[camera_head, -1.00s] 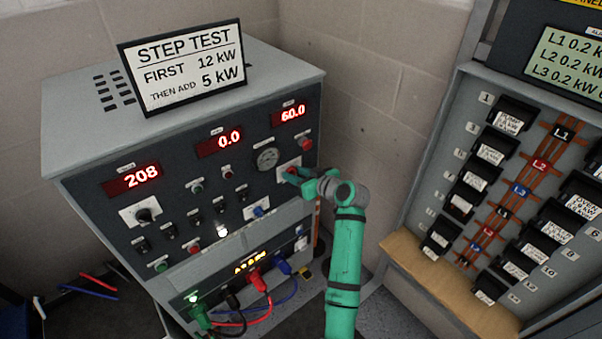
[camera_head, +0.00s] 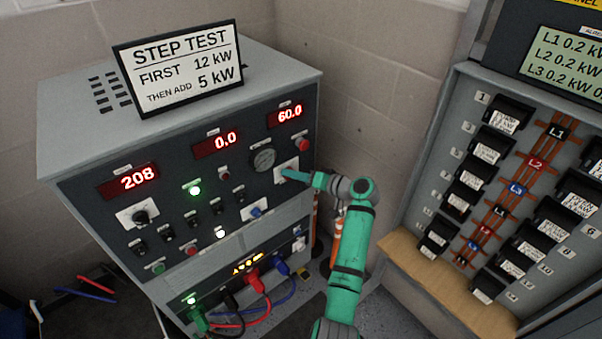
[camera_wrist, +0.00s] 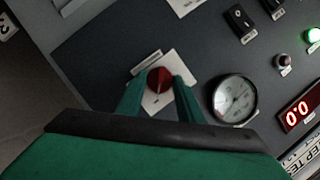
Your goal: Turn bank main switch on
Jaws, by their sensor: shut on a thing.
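The load bank's control panel (camera_head: 120,215) faces me, with red displays reading 208, 0.0 and 60.0. At its right side is a red rotary switch knob (camera_wrist: 159,80) on a white plate (camera_wrist: 183,78). In the head view the white plate (camera_head: 291,166) shows, while my gripper (camera_head: 291,174) covers most of the knob. In the wrist view my gripper (camera_wrist: 160,92) has its two green fingers on either side of the red knob, shut on it. A green lamp (camera_head: 195,190) on the panel is lit. The knob's label is too small to read.
A round gauge (camera_head: 263,159) sits just left of the knob. A red button (camera_head: 302,144) is above it. A breaker panel (camera_head: 470,170) stands at the right. Coloured cables (camera_head: 262,306) plug in below. A STEP TEST sign (camera_head: 180,66) stands on top.

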